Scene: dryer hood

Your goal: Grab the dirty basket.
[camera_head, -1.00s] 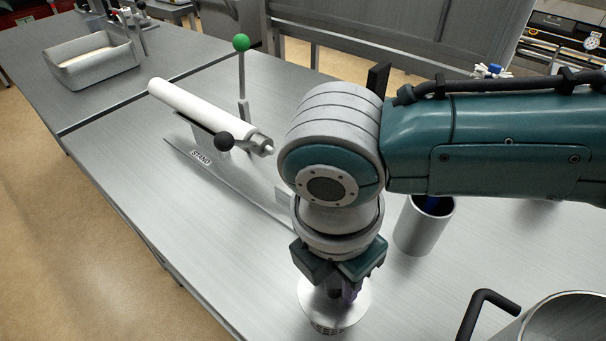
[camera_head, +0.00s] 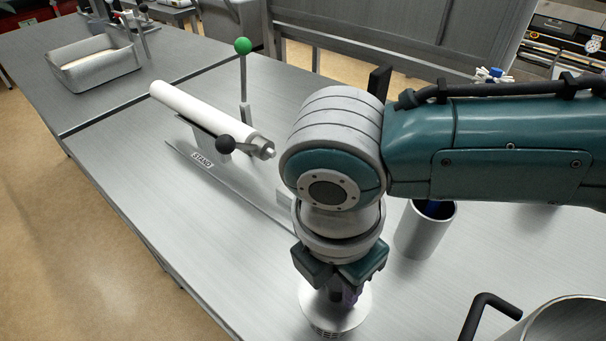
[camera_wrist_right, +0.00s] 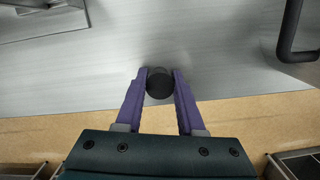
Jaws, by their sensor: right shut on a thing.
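The basket (camera_head: 334,322) is a small round metal piece with a pale disc-like top and a perforated side, at the lower middle of the head view. It stands below my right gripper (camera_head: 342,292), and the gripper hides part of it. In the right wrist view, the purple fingers of my right gripper (camera_wrist_right: 160,74) are shut on a round black knob (camera_wrist_right: 160,86), seen end-on. I cannot see whether the basket is dirty. My left gripper is not in view.
A metal cup (camera_head: 425,229) stands right of my wrist. A metal pot (camera_head: 560,322) with a black handle is at the lower right. A stand (camera_head: 205,158) holding a white cylinder is to the left. A grey tray (camera_head: 95,67) sits farther back. The table's front left is clear.

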